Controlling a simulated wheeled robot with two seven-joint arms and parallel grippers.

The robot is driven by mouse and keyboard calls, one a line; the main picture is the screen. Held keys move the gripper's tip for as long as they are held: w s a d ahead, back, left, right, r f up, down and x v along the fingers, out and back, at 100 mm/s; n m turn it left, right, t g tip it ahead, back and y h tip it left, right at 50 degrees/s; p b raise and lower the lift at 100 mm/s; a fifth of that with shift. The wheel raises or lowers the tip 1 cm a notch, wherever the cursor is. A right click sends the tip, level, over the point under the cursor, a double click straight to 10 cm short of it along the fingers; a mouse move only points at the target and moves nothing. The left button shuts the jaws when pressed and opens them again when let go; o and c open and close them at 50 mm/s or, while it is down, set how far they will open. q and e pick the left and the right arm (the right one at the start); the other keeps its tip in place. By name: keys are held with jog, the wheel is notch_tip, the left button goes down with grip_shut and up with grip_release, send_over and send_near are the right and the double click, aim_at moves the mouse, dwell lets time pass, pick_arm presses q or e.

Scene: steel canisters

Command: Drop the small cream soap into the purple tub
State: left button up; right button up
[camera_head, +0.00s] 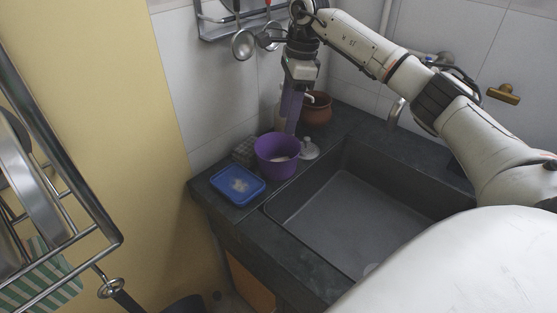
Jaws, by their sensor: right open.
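The purple tub (268,148) stands upright on the dark counter at the left of the sink. A small pale thing (281,158) shows inside it, low down; it looks like the cream soap, but it is too small to be sure. My right gripper (291,126) points down just above the tub's back right rim, with its purple fingers seen nearly edge-on. It is open, and nothing shows between the fingers. My left gripper is out of view.
A blue tray (226,190) with a pale patch lies in front of the tub. A grey block (243,151), a white lidded item (309,148) and a brown pot (318,109) stand nearby. The sink (345,215) is empty at right. Ladles (243,45) hang behind.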

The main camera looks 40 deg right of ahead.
jog(key=r, duration=0.5)
jog(key=shift+s+d+r, duration=0.1)
jog(key=shift+s+d, duration=0.1)
jog(key=shift+d, duration=0.15)
